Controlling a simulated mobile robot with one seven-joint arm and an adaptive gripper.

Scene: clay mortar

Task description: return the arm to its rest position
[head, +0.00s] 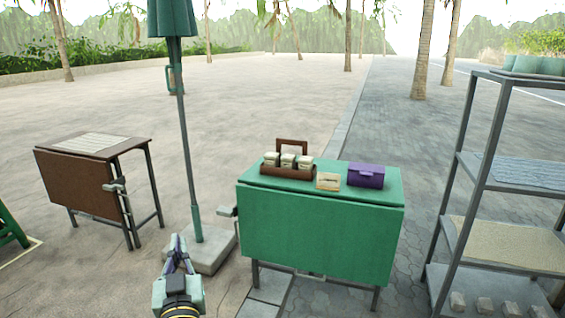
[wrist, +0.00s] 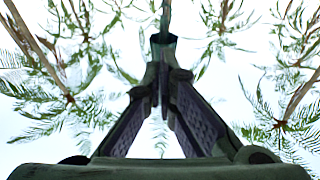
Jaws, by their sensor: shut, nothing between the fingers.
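My gripper (head: 176,243) shows at the lower middle-left of the head view, pointing up, in front of the umbrella base and left of the green table. Its fingers are shut together with nothing between them. In the wrist view the two fingers of my gripper (wrist: 163,68) meet at their tips against a bright sky. The gripper touches nothing that I can see. Most of the arm below it is out of view.
A green table (head: 320,235) holds a brown carrier (head: 288,171) with jars, a small card (head: 327,181) and a purple box (head: 366,176). A brown table (head: 85,175) stands left, a closed umbrella (head: 183,120) behind my gripper, a metal shelf (head: 470,170) right. Open sand lies behind.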

